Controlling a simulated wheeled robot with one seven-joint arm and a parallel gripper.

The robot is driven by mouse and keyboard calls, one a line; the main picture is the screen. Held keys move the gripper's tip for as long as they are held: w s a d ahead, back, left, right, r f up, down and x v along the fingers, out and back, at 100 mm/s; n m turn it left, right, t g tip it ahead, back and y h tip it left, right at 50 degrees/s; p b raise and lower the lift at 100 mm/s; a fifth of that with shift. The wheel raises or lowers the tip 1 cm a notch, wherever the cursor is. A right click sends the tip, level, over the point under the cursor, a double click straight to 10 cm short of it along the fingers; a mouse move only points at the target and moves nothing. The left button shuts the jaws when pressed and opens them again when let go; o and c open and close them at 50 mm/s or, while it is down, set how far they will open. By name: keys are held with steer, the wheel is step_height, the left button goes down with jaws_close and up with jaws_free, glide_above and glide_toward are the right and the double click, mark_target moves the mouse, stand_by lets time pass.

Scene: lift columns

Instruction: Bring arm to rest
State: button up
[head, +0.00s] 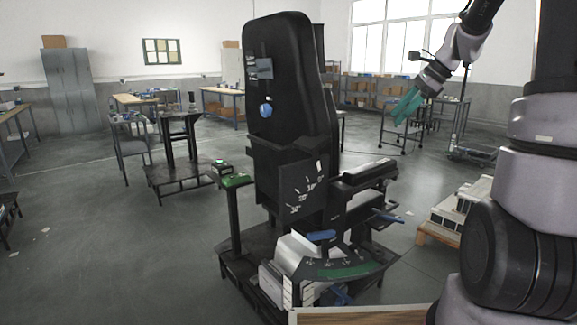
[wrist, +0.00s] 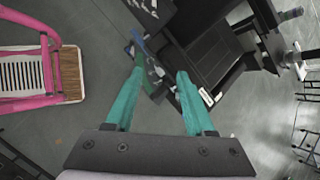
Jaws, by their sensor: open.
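My gripper (head: 405,107) is at the upper right in the head view, raised in the air on my bent arm. Its two teal fingers also show in the wrist view (wrist: 157,88), spread apart with nothing between them. The gripper is apart from the tall black machine (head: 288,90), which stands to its left in the head view. In the wrist view part of a dark machine (wrist: 205,50) lies below and beyond the fingers.
The machine's base has a grey and green dial panel (head: 345,270) and a post with a green button (head: 235,181). A pallet with boxes (head: 452,212) stands at right. A pink frame (wrist: 48,70) shows in the wrist view.

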steer(key=s+a+r+n+t+h, duration=0.1)
steer(key=s+a+r+n+h, duration=0.1)
steer(key=s+n, duration=0.5)
steer(key=s+a+r+n+t+h, duration=0.1)
steer(key=s+n, duration=0.6)
steer(key=s, duration=1.1)
steer(key=a+r+t, duration=0.1)
steer(key=a+r, duration=0.1)
steer(key=a, duration=0.1)
steer(key=shift+s+a+n+h, duration=0.3)
steer(key=shift+a+n+h, duration=0.1)
